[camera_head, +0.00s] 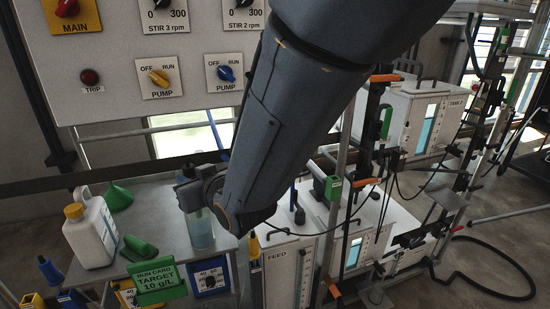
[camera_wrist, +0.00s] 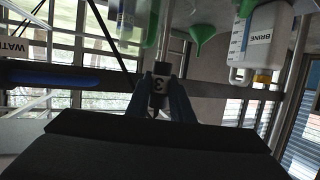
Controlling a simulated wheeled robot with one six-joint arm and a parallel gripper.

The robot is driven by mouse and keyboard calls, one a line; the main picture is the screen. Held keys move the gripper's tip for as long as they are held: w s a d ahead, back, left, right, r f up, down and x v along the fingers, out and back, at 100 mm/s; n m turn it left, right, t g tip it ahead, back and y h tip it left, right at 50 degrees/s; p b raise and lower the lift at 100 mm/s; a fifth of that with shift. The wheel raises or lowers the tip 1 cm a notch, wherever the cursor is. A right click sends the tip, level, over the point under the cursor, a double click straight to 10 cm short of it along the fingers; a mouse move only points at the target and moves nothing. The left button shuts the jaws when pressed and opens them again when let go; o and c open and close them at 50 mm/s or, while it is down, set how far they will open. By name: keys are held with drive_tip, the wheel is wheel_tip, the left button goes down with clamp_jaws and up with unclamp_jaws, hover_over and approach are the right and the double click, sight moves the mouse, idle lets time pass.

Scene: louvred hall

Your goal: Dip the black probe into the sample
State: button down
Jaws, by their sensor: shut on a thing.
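A thin metal rod runs from the handle away from my fingers in the wrist view. In the head view my gripper's wrist end (camera_head: 196,188) is over a clear jar of pale blue liquid (camera_head: 202,235), likely the sample, on the grey bench.
A switch panel (camera_head: 120,45) stands behind. White tanks (camera_head: 290,255) crowd the right.

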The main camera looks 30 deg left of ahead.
drive_tip(key=shift+f+b, duration=1.85)
drive_tip(key=shift+f, duration=1.05)
drive_tip(key=shift+r, duration=0.15)
idle(0.4)
drive_tip(key=shift+r+p, duration=3.6)
drive_tip(key=shift+r, duration=2.5)
